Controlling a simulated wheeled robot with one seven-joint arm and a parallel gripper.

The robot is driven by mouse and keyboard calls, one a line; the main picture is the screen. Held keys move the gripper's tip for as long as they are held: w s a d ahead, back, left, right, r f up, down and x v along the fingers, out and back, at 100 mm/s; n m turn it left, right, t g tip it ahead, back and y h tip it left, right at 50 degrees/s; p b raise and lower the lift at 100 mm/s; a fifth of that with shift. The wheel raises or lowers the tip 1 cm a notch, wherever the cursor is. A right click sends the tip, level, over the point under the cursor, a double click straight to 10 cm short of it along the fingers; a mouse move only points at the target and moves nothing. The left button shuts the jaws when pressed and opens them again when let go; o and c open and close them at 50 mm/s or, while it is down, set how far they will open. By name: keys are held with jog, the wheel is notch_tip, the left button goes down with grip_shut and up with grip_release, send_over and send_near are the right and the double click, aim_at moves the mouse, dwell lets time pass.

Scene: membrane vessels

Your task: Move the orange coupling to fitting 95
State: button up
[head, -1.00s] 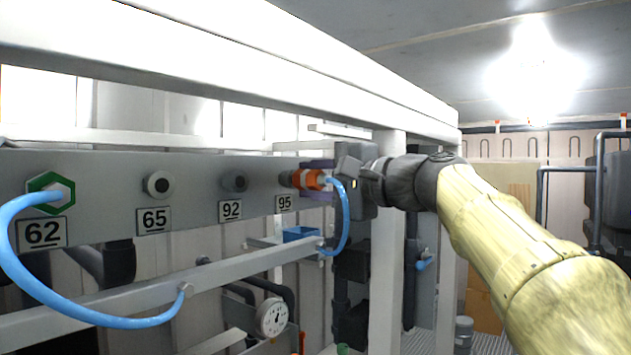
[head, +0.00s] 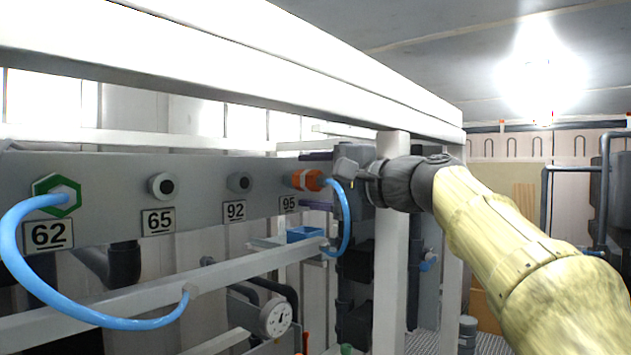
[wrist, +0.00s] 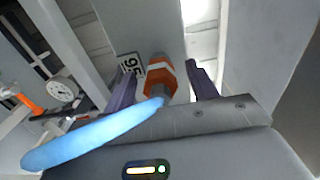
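The orange coupling (head: 306,180), with a white band and a blue hose (head: 345,220) on its near end, sits at the grey panel (head: 110,170) above label 95 (head: 289,204). It hides fitting 95 and appears seated on it. In the wrist view the coupling (wrist: 160,72) points away, next to the label 95 (wrist: 130,66). My gripper (wrist: 161,68) has its purple fingers spread on both sides of the coupling, with gaps between. In the head view one finger is above the coupling and one below.
Fittings 65 (head: 163,186) and 92 (head: 239,182) are bare. A green hexagonal coupling (head: 57,197) with a blue hose is on fitting 62. A rail (head: 230,272) with hose ends and a blue box (head: 305,234) runs below. A white post (head: 391,260) stands close to my arm.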

jog(key=shift+d, duration=0.1)
jog(key=shift+s+d+f+b, duration=0.1)
jog(key=shift+s+d+b, duration=0.25)
jog(key=shift+d+b, duration=0.1)
jog(key=b+v, duration=0.5)
jog(key=v, duration=1.1)
jog(key=shift+s, duration=0.1)
